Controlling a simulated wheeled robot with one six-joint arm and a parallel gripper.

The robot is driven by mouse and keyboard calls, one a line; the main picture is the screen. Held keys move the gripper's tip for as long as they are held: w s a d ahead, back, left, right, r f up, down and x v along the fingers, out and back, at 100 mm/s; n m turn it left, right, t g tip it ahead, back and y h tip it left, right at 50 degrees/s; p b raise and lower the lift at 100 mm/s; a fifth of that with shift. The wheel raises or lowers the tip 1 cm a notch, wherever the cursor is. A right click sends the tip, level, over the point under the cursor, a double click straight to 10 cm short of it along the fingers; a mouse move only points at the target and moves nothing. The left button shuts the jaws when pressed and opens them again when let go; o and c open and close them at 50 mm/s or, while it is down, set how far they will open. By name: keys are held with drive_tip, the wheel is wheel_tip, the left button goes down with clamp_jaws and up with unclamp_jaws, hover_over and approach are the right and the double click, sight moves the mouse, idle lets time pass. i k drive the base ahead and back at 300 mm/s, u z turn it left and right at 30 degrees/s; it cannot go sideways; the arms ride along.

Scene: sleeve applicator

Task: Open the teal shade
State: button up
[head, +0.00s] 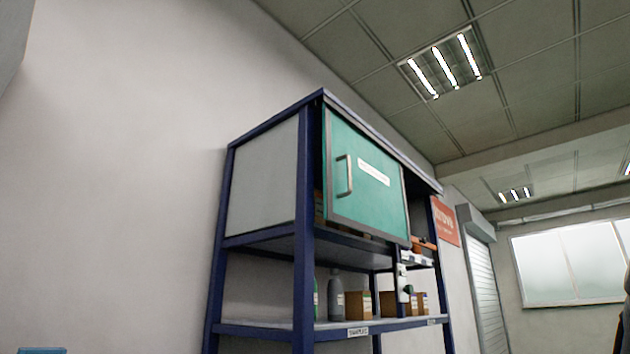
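The teal shade (372,205) is a flat teal panel with a grey frame and a white label, on the upper part of a blue shelf rack. It covers most of the upper compartment's front; a dark gap shows to its right. A grey bar handle (345,176) stands upright near its left edge. Whether the panel is fully seated or slightly ajar, I cannot tell. My gripper is not in view, and nothing touches the handle.
The blue rack (304,240) stands against a pale wall (130,150). Its lower shelf holds bottles (336,298) and cardboard boxes (358,305). An orange sign (445,221) and a roller shutter (484,285) are to the right.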

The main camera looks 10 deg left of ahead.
sight(364, 190)
drive_tip(key=u, duration=0.6)
drive_tip(key=k, duration=0.4)
drive_tip(key=u, duration=1.15)
drive_tip(key=i, duration=0.65)
drive_tip(key=z, duration=0.95)
drive_tip(key=i, duration=0.55)
drive_tip(key=z, duration=0.65)
